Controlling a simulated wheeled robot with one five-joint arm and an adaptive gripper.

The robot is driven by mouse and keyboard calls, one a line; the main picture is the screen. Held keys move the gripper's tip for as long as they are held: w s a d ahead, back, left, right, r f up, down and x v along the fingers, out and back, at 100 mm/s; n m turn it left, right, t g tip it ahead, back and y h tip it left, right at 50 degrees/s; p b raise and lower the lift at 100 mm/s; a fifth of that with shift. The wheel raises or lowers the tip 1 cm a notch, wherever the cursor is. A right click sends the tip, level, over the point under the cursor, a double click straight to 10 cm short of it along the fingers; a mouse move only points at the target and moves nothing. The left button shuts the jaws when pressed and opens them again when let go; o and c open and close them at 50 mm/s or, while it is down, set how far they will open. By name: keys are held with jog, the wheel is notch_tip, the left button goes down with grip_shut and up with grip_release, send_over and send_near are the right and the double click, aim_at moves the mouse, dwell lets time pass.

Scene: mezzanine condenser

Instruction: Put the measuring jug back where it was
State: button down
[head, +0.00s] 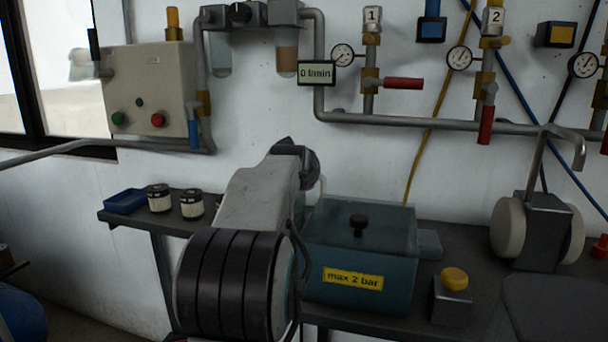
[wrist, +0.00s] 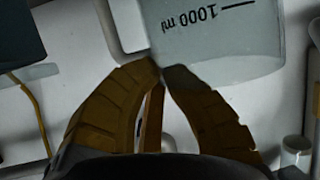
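The measuring jug (wrist: 215,35) fills the upper middle of the wrist view. It is clear, with "1000 ml" reading upside down there. Its pale handle (wrist: 120,35) is on its left side. My gripper (wrist: 162,70) has its two brown fingers closed together at the end of the handle, against the jug's wall, and seems shut on it. The exact contact is partly hidden by the fingertips.
A teal tank marked "max 2 bar" (head: 325,262) stands on the dark bench, right of my arm. A yellow-topped block (head: 451,305) and a bench grinder (head: 540,228) are further right. Two tins (head: 192,206) and a blue tray (head: 125,201) are on the left shelf. Pipes and valves line the wall.

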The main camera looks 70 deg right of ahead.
jog(key=shift+r, duration=0.2)
jog(key=c, duration=1.9)
grip_release()
jog(key=shift+f, duration=0.25)
jog(key=o, duration=0.5)
jog(key=shift+r, duration=0.2)
